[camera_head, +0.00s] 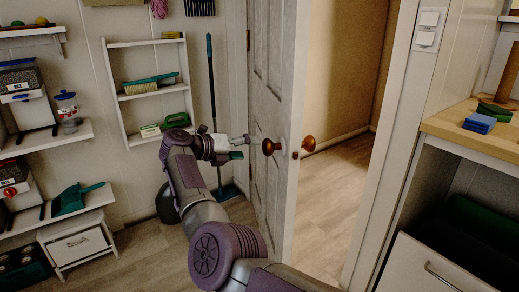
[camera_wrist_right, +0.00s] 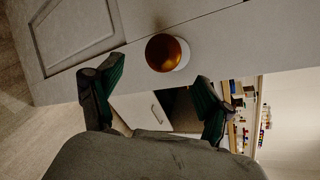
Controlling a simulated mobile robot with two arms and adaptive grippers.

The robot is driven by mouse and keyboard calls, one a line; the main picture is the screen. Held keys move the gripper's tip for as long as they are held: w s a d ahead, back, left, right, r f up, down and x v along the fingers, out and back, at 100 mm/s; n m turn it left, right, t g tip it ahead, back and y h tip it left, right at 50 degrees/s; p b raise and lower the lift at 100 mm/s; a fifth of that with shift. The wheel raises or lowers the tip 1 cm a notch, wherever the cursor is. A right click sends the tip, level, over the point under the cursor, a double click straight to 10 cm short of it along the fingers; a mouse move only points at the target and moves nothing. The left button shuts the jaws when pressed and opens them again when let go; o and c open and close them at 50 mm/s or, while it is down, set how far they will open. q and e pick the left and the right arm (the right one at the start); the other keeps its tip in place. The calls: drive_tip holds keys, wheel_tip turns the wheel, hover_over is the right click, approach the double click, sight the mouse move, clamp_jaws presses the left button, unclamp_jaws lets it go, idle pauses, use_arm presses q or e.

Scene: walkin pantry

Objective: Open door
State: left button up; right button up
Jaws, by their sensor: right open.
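The white panelled door (camera_head: 273,80) stands ajar, with its free edge toward the right and an opening beside it. A round copper-coloured knob (camera_head: 268,147) is on its near face, and a second knob (camera_head: 308,144) shows on the other side. My right gripper (camera_head: 241,146) is open and empty, just left of the near knob. In the right wrist view the knob (camera_wrist_right: 167,53) lies just beyond and between the spread fingers of the gripper (camera_wrist_right: 158,75), with no clear contact. My left gripper is not in view.
Through the opening is a lit room with bare wooden floor (camera_head: 335,180). A white door frame (camera_head: 385,150) and a wooden counter (camera_head: 470,128) stand on the right. A blue-handled broom (camera_head: 212,90) and a white wall shelf (camera_head: 155,94) are behind my right arm.

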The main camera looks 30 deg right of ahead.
drive_tip(key=v, duration=0.4)
drive_tip(key=shift+d, duration=0.1)
